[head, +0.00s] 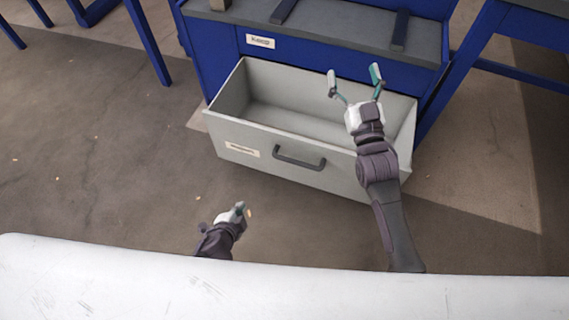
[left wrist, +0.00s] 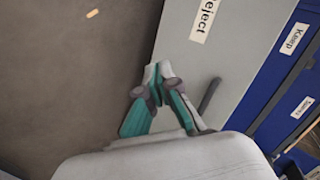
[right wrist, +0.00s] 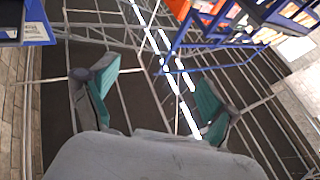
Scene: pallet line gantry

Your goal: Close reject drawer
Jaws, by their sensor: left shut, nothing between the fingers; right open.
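The reject drawer is a light grey box, pulled well out of the blue cabinet; its front (head: 225,139) bears a white label and a dark bar handle (head: 299,160). I see no contents in the visible interior. In the left wrist view the drawer front (left wrist: 190,65) shows its "Reject" label and the handle (left wrist: 209,96). My left gripper (head: 240,209) is shut and empty, in front of and apart from the drawer front; its fingertips show in the left wrist view (left wrist: 157,70). My right gripper (head: 354,77) is open and empty, overlapping the drawer's right interior in the head view.
The blue cabinet (head: 217,62) has a closed "Keep" drawer label (head: 260,41) above the open drawer and a grey top with dark bars. Blue frame legs (head: 147,40) stand on both sides. The right wrist view shows girders and blue framing.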

